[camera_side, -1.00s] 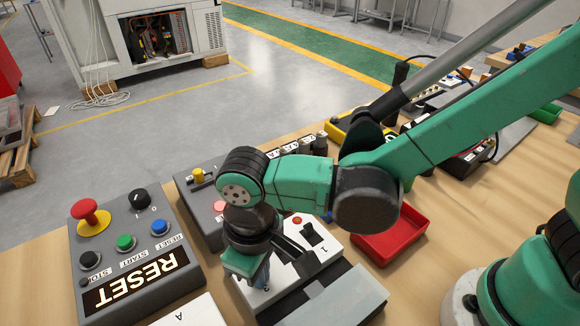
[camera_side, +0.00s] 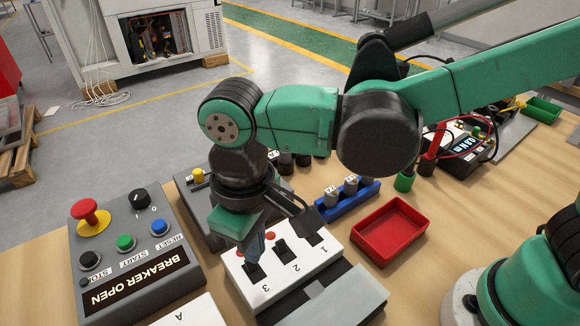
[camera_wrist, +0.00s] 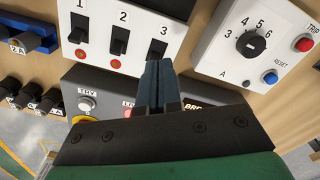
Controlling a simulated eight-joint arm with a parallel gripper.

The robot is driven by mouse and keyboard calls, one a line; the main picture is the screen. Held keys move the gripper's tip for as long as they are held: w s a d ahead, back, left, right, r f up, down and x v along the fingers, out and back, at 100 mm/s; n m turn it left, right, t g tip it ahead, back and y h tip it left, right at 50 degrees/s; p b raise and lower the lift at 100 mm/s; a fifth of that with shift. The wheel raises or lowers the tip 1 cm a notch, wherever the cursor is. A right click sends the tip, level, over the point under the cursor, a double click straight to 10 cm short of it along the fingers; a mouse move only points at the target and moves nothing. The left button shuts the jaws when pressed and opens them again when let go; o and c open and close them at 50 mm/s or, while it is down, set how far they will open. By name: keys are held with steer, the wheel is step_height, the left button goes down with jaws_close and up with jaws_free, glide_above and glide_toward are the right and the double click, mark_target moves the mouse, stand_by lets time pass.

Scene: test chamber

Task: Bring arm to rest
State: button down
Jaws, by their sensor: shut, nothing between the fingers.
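My gripper (camera_side: 256,250) is shut and empty, pointing down over the white breaker panel (camera_side: 236,272). Its blue fingers are just at the rocker switch marked 3 (camera_side: 256,273); whether they touch it I cannot tell. In the wrist view my gripper (camera_wrist: 158,68) is seen closed, tips beside switch 3 (camera_wrist: 157,47). Switches 2 (camera_side: 281,247) and 1 (camera_side: 313,236) stand in the same row, each with a red light. The grey control box (camera_side: 150,310) carries a display (camera_side: 140,278) reading BREAKER OPEN.
A red emergency button (camera_side: 86,210) sticks up on the control box. A red tray (camera_side: 390,232) and a blue rack (camera_side: 347,198) stand right of the panel. A white dial box (camera_wrist: 225,40) lies close to the fingers in the wrist view. Bare wood lies near my base.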

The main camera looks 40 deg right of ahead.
steer(key=shift+r, duration=0.55)
steer(key=shift+w+d, duration=0.1)
steer(key=shift+d, duration=0.05)
steer(key=w+d+r+m+t, duration=0.2)
steer(key=d+m+t, duration=0.4)
steer(key=d, duration=1.6)
steer(key=shift+r+t, duration=0.15)
steer(key=shift+t, duration=0.45)
